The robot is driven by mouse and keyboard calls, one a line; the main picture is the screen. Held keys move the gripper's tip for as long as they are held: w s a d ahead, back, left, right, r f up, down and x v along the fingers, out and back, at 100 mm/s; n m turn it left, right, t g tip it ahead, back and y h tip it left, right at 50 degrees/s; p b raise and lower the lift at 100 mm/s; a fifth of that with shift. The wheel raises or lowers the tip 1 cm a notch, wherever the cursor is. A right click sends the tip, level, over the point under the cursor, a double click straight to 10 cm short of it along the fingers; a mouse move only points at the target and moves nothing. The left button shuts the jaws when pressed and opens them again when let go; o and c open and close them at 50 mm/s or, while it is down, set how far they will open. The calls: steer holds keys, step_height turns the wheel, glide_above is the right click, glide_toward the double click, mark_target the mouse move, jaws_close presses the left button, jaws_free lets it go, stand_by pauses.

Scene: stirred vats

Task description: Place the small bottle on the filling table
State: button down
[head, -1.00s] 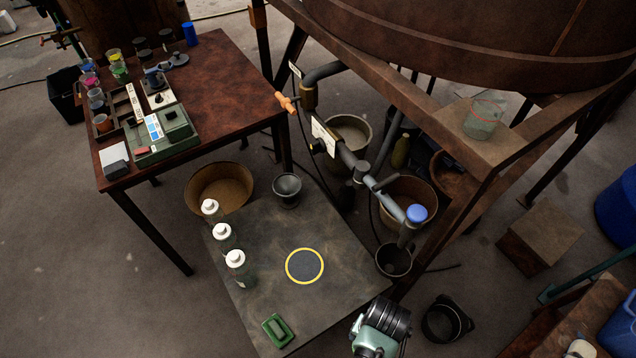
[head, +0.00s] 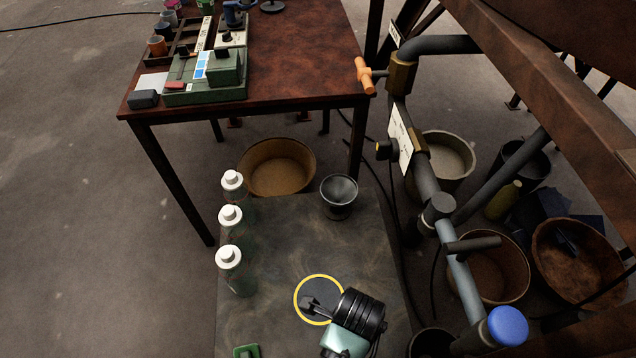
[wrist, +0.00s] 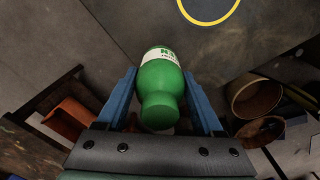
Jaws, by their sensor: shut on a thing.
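In the wrist view, my gripper (wrist: 160,75) has its two blue fingers shut on a green bottle (wrist: 161,92) with a white label. In the head view, the dark grey filling table (head: 255,315) bears a yellow ring marking (head: 297,294). My black and pale green wrist parts are over the table, covering the ring's right side. In the wrist view, the yellow ring (wrist: 233,17) lies beyond the bottle at the top. The gap between bottle and table cannot be judged.
Several white-capped bottles, one nearest at the front (head: 230,268), line the table's left side. A grey funnel-like cup (head: 339,196) stands at its back. A green item (head: 246,351) lies at the front. A pipe with a blue cap (head: 508,326) runs along the right.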

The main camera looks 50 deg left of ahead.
steer(key=shift+w+a+f+m+b, duration=0.2)
steer(key=shift+a+f+m+b, duration=0.1)
steer(key=shift+f+m, duration=0.25)
step_height(320, 180, down, 10)
steer(key=b, duration=0.3)
steer(key=shift+r, duration=0.15)
jaws_free()
step_height(320, 180, up, 12)
steer(key=p, duration=0.3)
steer(key=shift+p, duration=0.4)
